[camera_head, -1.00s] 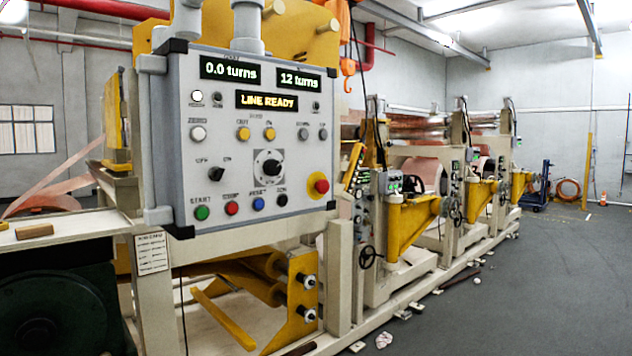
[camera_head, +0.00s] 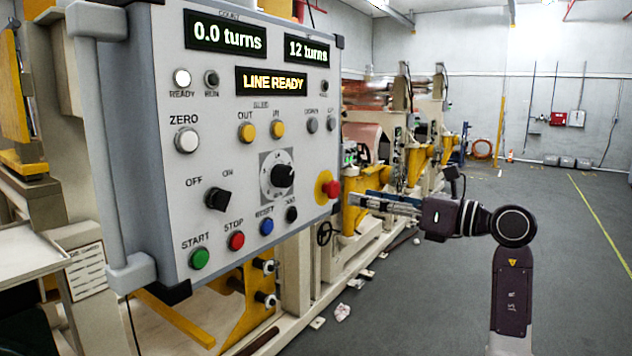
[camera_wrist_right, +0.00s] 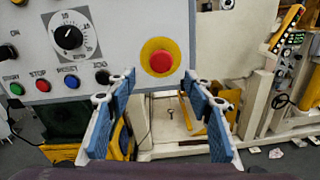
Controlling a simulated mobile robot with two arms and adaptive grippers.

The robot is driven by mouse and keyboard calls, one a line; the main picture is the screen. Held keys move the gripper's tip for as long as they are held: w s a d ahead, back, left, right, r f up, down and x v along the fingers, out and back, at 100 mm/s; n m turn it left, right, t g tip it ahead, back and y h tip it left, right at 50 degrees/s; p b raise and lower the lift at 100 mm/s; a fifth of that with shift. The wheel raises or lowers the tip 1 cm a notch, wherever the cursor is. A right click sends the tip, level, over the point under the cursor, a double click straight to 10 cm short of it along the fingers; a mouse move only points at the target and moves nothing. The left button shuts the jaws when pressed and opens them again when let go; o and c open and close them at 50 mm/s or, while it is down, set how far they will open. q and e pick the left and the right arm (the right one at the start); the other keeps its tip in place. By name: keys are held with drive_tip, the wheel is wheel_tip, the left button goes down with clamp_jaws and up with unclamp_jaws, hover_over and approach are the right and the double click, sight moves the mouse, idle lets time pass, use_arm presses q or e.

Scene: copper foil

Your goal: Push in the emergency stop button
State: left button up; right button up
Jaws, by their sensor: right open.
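The emergency stop button (camera_head: 331,189) is a red mushroom head on a yellow round plate, at the lower right of the grey control panel (camera_head: 218,105). In the right wrist view the button (camera_wrist_right: 161,62) is above the gap between the fingertips. My right gripper (camera_head: 350,200) is just right of the button in the head view, pointing left toward the panel. Whether it touches the button cannot be told from the head view. In the right wrist view its blue-padded fingers (camera_wrist_right: 160,85) are spread apart with nothing between them. My left gripper is not in view.
The panel also carries a dial (camera_head: 282,175), an on/off switch (camera_head: 217,199) and several coloured push buttons. Displays read "0.0 turns", "12 turns" and "LINE READY". Yellow-framed machinery (camera_head: 360,210) stands behind. The grey floor (camera_head: 570,260) on the right is open.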

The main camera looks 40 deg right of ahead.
sight(336, 190)
drive_tip(key=w+p, duration=0.1)
drive_tip(key=w, duration=0.1)
drive_tip(key=w+r+p, duration=0.1)
drive_tip(key=shift+a+p, duration=0.25)
drive_tip(key=shift+p, duration=0.1)
drive_tip(key=x, duration=0.1)
drive_tip(key=p+x, duration=0.1)
drive_tip(key=shift+w+a+f, duration=0.15)
drive_tip(key=shift+w+f, duration=0.1)
drive_tip(key=shift+w, duration=0.1)
drive_tip(key=shift+w+f, duration=0.1)
drive_tip(key=shift+w, duration=0.2)
drive_tip(key=c, duration=0.6)
drive_tip(key=shift+c, duration=1.3)
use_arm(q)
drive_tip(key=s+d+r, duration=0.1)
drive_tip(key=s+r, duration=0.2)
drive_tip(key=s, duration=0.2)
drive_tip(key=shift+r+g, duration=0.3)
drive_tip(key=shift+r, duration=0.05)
use_arm(e)
clamp_jaws()
